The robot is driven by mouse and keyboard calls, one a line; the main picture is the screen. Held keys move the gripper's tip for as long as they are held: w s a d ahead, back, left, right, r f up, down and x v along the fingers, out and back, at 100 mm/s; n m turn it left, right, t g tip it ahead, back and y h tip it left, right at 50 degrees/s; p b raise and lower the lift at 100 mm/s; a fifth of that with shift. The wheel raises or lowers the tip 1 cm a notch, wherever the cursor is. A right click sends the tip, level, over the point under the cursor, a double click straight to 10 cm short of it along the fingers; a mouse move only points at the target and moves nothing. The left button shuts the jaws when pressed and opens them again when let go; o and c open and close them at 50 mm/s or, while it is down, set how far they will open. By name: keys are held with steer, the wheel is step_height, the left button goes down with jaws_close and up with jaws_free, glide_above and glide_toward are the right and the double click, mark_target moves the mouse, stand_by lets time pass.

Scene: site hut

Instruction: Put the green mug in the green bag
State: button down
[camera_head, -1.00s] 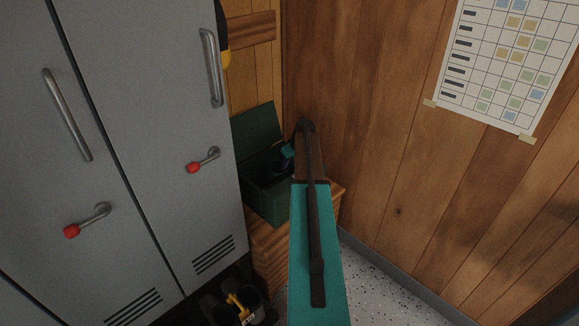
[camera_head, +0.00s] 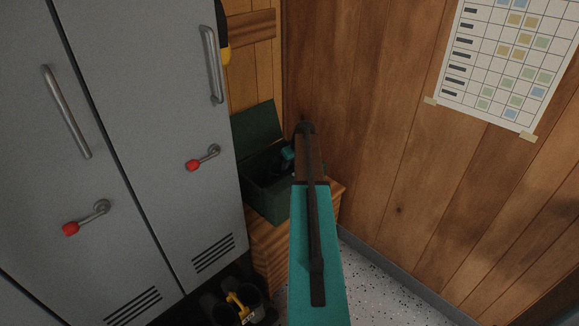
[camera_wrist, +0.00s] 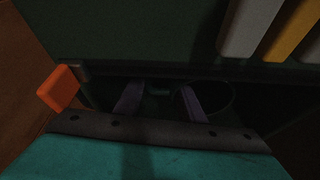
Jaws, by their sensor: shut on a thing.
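The dark green open container (camera_head: 266,199), which I take for the green bag, stands on a wooden bench with its lid (camera_head: 258,133) raised. My gripper (camera_head: 281,168) reaches down into its opening, partly hidden behind my arm. In the wrist view my gripper's two fingers (camera_wrist: 160,98) sit on either side of a small dark green piece (camera_wrist: 158,91), seemingly the green mug's handle. A dim round rim beside it (camera_wrist: 231,99) looks like the mug's. The mug is too dark to make out in the head view.
Grey lockers (camera_head: 120,130) with red-tipped handles stand close on the left. A wood-panelled wall (camera_head: 390,150) is on the right. Boots (camera_head: 245,303) stand low beside the wooden bench (camera_head: 268,245). Speckled floor (camera_head: 375,285) is clear at the right.

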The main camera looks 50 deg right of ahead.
steer(key=c, duration=1.2)
jaws_free()
steer(key=shift+o, duration=0.2)
steer(key=shift+r, duration=0.15)
steer(key=d+v, duration=0.1)
steer(key=v, duration=1.2)
steer(key=shift+w+a, duration=0.2)
steer(key=shift+a, duration=0.2)
